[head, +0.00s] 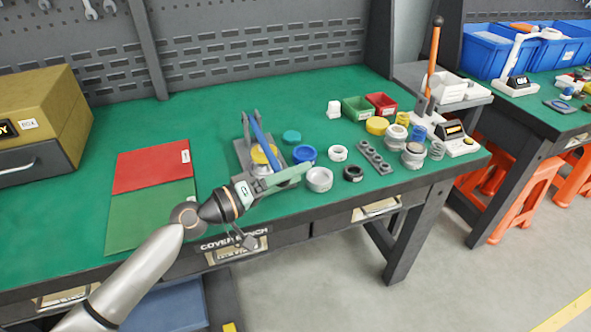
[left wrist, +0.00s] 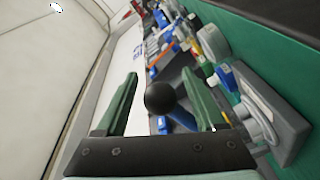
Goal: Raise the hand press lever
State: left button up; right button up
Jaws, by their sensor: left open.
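The hand press (head: 241,148) stands near the front edge of the green bench, with a grey base and a blue lever (head: 262,138) that slants down toward the front. My left gripper (head: 300,170) is at the lever's lower front end, which it hides in the head view. In the left wrist view the black ball knob (left wrist: 160,97) and blue rod of the lever appear between the two green fingers of my open left gripper (left wrist: 160,74). I see a gap on both sides of the knob. My right gripper is not in view.
Rings and caps, including a blue ring (head: 304,154) and a white ring (head: 319,180), lie close to the right of the press. A red and green mat (head: 150,205) lies to the left. Another device with an orange lever (head: 433,55) stands farther right.

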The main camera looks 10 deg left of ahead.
pick_arm(q)
jog(key=shift+w+d, duration=0.3)
jog(key=shift+c, duration=0.3)
grip_shut()
dwell(1.0)
